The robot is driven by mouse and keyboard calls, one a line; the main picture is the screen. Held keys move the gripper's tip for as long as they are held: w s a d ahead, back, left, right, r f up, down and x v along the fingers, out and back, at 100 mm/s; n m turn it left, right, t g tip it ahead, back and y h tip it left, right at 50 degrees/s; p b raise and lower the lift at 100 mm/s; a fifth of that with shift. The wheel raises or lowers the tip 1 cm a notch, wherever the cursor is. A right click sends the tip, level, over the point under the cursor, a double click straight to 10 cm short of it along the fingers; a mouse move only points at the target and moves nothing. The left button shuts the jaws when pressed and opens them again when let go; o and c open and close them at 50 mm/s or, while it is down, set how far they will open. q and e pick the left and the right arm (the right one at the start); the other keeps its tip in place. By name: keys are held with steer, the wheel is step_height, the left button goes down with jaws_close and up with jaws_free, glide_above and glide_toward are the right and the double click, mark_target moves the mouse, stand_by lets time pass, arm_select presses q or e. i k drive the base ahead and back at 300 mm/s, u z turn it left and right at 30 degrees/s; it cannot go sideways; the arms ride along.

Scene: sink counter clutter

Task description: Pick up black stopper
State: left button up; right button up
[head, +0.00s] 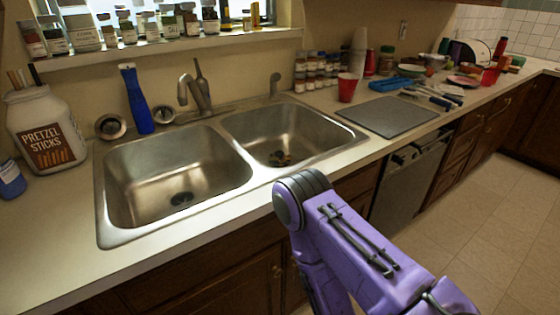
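No thing in the head view is clearly a separate black stopper. Two round metal pieces with dark centres, like sink strainers, are behind the left basin: one at the left (111,126) and one beside the blue bottle (164,114). My purple right arm comes in from the lower right and bends in front of the sink. Neither gripper is in view.
The faucet (196,92) stands behind the basins. A pretzel jar (46,130) and blue bottle (137,98) stand at left. A grey mat (388,116) and red cup (347,88) are at right.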

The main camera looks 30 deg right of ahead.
mark_target(280, 154)
steer(key=z, duration=1.5)
steer(key=k, duration=0.1)
